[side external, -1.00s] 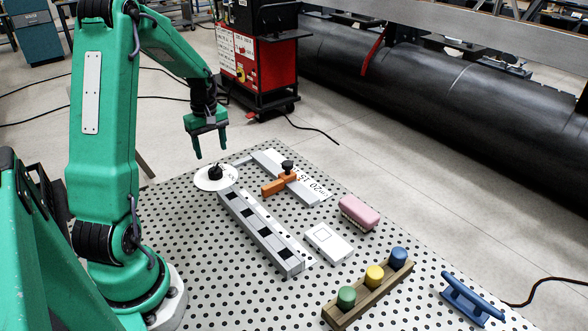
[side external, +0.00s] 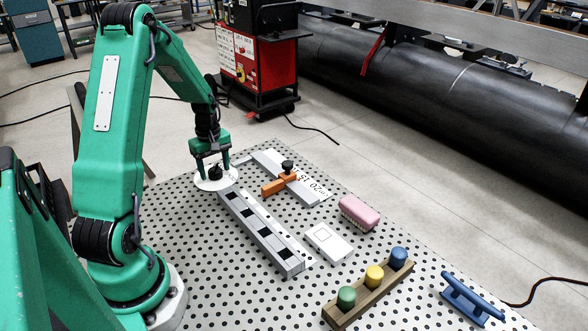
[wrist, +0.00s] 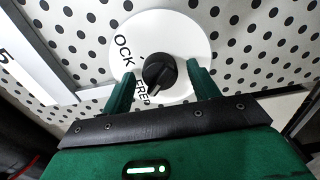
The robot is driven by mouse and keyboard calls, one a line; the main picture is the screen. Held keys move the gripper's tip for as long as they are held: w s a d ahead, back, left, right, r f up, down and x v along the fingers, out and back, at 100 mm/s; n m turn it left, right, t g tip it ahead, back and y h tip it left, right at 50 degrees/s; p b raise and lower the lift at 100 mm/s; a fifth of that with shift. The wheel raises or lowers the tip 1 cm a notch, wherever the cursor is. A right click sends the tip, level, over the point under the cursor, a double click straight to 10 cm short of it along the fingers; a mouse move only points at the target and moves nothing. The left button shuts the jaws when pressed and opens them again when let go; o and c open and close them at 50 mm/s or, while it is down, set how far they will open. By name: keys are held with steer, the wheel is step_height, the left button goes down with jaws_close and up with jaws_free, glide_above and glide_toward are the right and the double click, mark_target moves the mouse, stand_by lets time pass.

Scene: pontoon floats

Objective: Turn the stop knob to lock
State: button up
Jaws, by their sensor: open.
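The stop knob (wrist: 159,72) is black with a pointer ridge and sits at the middle of a round white dial (wrist: 190,35). In the wrist view the knob's pointer is angled down and left, near the "FREE" lettering. In the side view the dial (side external: 205,184) lies at the far left end of the grey rail. My gripper (side external: 215,175) is over the dial, fingers pointing down. In the wrist view my gripper (wrist: 160,82) is open, one finger on each side of the knob, with gaps visible.
A grey rail with black squares (side external: 262,234) runs from the dial. An orange clamp with a black knob (side external: 279,183) sits on a scale bar behind. A pink brush (side external: 359,212), white box (side external: 328,244), peg rack (side external: 368,295) and blue cleat (side external: 471,299) lie to the right.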

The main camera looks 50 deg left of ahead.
steer(key=shift+c, duration=0.4)
steer(key=c, duration=0.9)
steer(key=shift+m, duration=0.4)
steer(key=m, duration=0.8)
steer(key=shift+m, duration=0.3)
steer(key=m, duration=0.4)
steer(key=shift+m, duration=2.3)
steer(key=shift+r, duration=0.1)
